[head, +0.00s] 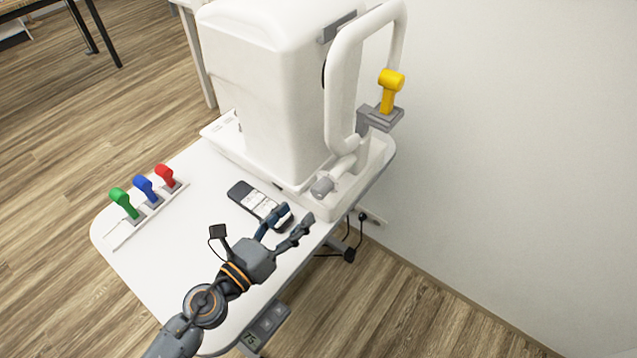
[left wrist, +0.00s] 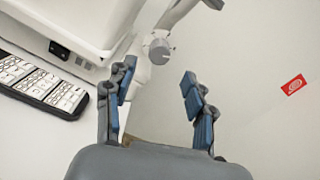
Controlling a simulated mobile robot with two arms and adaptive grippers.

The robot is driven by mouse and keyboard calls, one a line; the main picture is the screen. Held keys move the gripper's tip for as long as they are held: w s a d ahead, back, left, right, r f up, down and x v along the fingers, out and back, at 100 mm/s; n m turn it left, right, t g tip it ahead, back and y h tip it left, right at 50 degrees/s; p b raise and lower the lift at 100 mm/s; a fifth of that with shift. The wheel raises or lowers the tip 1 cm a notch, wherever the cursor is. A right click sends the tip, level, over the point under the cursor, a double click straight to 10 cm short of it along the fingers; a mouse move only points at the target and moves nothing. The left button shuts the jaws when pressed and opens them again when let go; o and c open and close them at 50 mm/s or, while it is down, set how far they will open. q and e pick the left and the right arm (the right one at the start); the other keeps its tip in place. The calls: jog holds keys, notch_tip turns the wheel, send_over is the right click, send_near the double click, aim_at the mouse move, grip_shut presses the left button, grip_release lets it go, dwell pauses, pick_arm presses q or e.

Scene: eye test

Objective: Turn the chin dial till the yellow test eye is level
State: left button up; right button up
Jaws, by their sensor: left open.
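The chin dial (head: 322,186) is a small grey knob low on the white chin-rest frame (head: 340,90). It also shows in the left wrist view (left wrist: 159,50), beyond and between the fingertips. The yellow test eye (head: 390,80) is a yellow head on a yellow stem. It sits on a grey bracket (head: 381,118) at the frame's right side, above the dial. I cannot tell from here whether it is level. My left gripper (head: 295,215) is open and empty, a short way in front of the dial and apart from it. My right gripper is not in view.
The large white instrument body (head: 262,100) stands on the white table (head: 190,240). A dark keypad (head: 243,193) lies left of my gripper. Green (head: 121,200), blue (head: 145,187) and red (head: 166,174) test eyes stand in a rack at the left. The wall is at the right.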

aim_at(316, 194)
pick_arm(q)
jog(key=p+x, duration=0.1)
jog(key=x, duration=0.6)
jog(key=shift+w+d, duration=0.25)
jog(key=shift+w, duration=0.05)
jog(key=shift+w+d, duration=0.25)
jog(key=shift+w, duration=0.1)
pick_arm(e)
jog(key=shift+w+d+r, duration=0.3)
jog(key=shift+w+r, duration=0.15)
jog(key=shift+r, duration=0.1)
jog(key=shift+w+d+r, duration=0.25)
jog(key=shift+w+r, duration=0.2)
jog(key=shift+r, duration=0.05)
pick_arm(q)
grip_shut()
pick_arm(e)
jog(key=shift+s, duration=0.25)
